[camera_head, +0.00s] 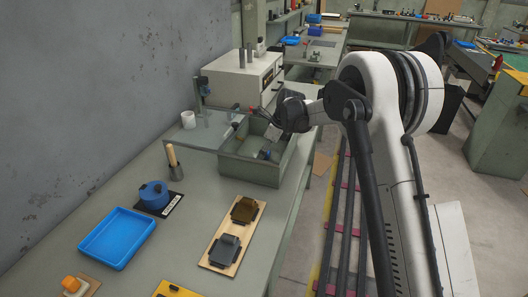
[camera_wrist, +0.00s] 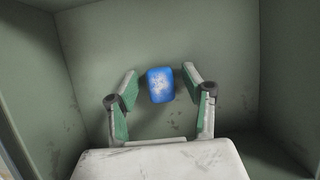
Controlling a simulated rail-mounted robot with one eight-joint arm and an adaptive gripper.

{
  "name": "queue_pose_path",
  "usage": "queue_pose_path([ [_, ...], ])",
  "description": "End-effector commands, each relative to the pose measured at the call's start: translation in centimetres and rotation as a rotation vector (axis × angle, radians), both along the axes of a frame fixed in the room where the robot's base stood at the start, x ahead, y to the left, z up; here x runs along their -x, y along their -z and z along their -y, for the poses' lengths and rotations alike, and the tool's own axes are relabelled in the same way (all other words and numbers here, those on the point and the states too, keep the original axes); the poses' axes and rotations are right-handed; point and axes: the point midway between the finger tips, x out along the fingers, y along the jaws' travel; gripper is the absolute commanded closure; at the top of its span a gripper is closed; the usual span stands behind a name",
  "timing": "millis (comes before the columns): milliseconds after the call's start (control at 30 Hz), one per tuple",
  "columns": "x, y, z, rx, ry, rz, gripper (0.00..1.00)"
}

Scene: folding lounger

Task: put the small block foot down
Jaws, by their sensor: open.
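In the wrist view, a small blue piece with worn white patches (camera_wrist: 160,84) lies inside a grey-green walled box (camera_wrist: 240,40). I cannot tell whether it is the small block foot. My gripper (camera_wrist: 158,77) is open, its green-padded fingers to either side of the blue piece, with visible gaps. The distance between the fingertips and the piece is unclear. In the head view, my gripper (camera_head: 270,113) hangs over the open grey-green box (camera_head: 249,173) on the bench, partly hiding its inside.
A blue tray (camera_head: 117,238), a blue round holder (camera_head: 154,196) and a wooden board with brown and grey pieces (camera_head: 217,260) lie on the near bench. A white machine (camera_head: 243,85) stands behind the box. The box walls surround my gripper's working space.

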Motion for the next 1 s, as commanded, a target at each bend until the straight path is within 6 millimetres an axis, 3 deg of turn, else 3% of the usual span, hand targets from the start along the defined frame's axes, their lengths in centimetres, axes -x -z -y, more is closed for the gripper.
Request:
queue_pose_path([
  [167, 0.1, -1.6, 0.6, 0.0, 0.001, 0.0, 0.55],
  [600, 1.0, -9.3, 3.7, 0.0, 0.001, 0.001, 0.55],
  [800, 1.2, -11.0, 4.3, 0.0, 0.0, 0.0, 0.55],
  [1000, 1.3, -11.3, 4.4, 0.0, -0.001, 0.0, 0.55],
])
